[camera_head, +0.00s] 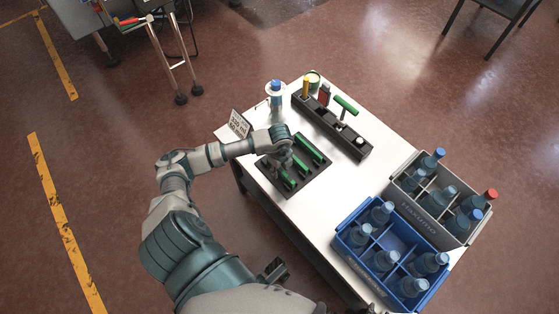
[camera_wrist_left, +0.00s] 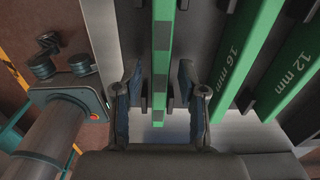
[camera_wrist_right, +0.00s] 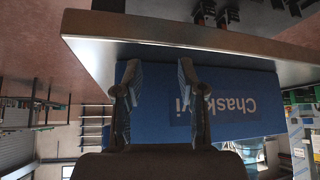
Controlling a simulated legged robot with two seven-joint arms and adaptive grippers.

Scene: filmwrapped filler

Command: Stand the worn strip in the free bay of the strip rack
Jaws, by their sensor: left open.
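The strip rack (camera_head: 318,172) is a black holder on the white table, bearing green strips. In the left wrist view a green strip with dark worn-looking bands (camera_wrist_left: 160,50) lies between the fingers of my left gripper (camera_wrist_left: 160,82). The fingers are open, one on each side of it and apart from it. Green strips marked 16 mm (camera_wrist_left: 235,55) and 12 mm (camera_wrist_left: 295,75) lie to its right. In the head view my left gripper (camera_head: 286,172) is low over the rack and hides part of it. My right gripper (camera_wrist_right: 162,78) is open and empty. I cannot make out a free bay.
A long black tray (camera_head: 313,117) with tools stands behind the rack. A blue crate (camera_head: 350,262) and a grey crate (camera_head: 425,226) with bottles stand at the right. A small sign (camera_head: 238,124) stands at the left edge. White tabletop is clear between rack and crates.

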